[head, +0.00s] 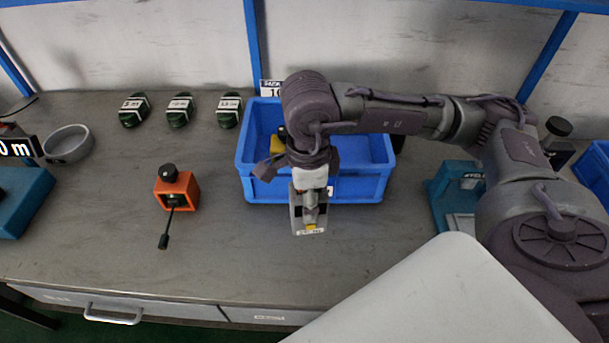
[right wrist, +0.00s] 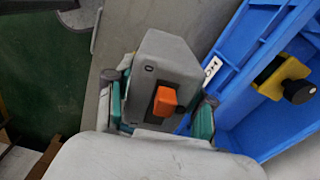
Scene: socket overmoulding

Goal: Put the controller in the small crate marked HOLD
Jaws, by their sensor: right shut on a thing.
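In the right wrist view a grey box with an orange switch (right wrist: 165,100), which looks like the controller, sits between the teal-padded fingers of my right gripper (right wrist: 160,108). In the head view my right gripper (head: 310,208) is shut on it, in front of the near wall of a blue crate (head: 358,190). The gripper and arm hide part of that crate and of its front label, so I cannot read HOLD on it. A yellow part with a black knob (right wrist: 285,80) is inside the blue crate. My left gripper is not in view.
An orange box with a black knob and lever (head: 177,190) stands left of the crate. Several dark green pieces (head: 180,111) lie at the back, with a grey ring (head: 68,144) further left. Teal fixtures (head: 22,200) stand at both sides. Another blue bin (head: 597,165) is at the right edge.

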